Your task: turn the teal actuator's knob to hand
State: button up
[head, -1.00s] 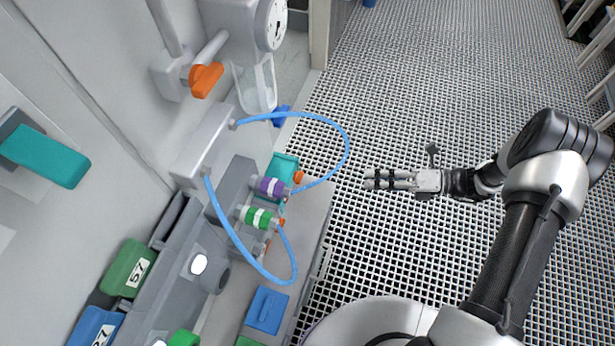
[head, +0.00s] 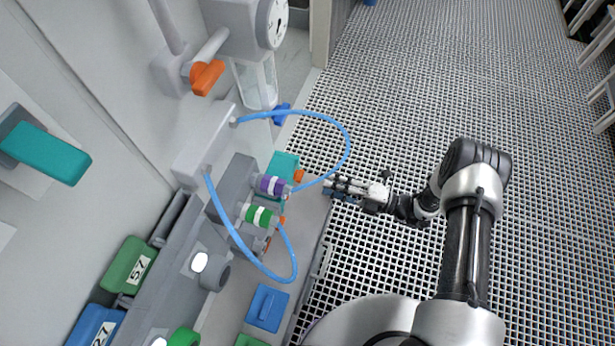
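The teal actuator (head: 283,163) sits low beside the grey block, partly hidden behind the purple-banded fitting. A small orange part (head: 299,175) shows at its right side and looks like its knob; its setting is too small to read. My gripper (head: 328,187) is right of the actuator, pointing left at it, with a gap between the fingertips and the orange part. The fingers look close together, but I cannot tell whether they are open or shut. I see nothing held.
A blue hose (head: 345,140) loops close above and left of my gripper. Purple (head: 270,185) and green (head: 258,216) banded fittings stand on the grey block. A teal lever (head: 45,153) and an orange handle (head: 207,77) are on the wall. The grating floor (head: 400,110) is open.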

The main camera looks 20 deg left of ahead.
aim_at(299, 175)
jog(key=a, duration=0.5)
jog(key=s+a, duration=0.1)
jog(key=a, duration=0.2)
grip_shut()
